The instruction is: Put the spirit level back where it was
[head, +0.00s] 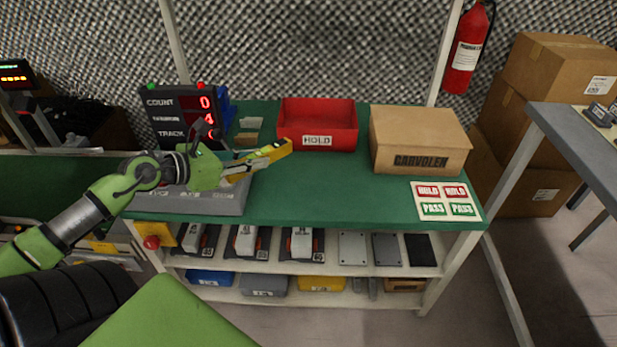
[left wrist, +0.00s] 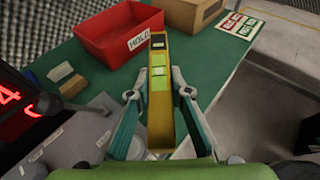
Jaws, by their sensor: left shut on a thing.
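The yellow spirit level (head: 274,150) is in my left gripper (head: 229,171), above the left part of the green bench top, and points toward the red HOLD bin. In the left wrist view the level (left wrist: 159,95) runs lengthwise between the two fingers of the gripper (left wrist: 160,95), its pale vials facing the camera. The gripper is shut on it. A grey unit (head: 215,200) on the bench lies below the gripper. My right gripper does not show.
A red HOLD bin (head: 318,118) and a cardboard box (head: 420,135) stand at the back. A counter display (head: 180,112) stands at the left. HOLD and PASS cards (head: 444,200) lie at the right. The green bench top (head: 340,195) is clear in the middle. Shelves below hold several items.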

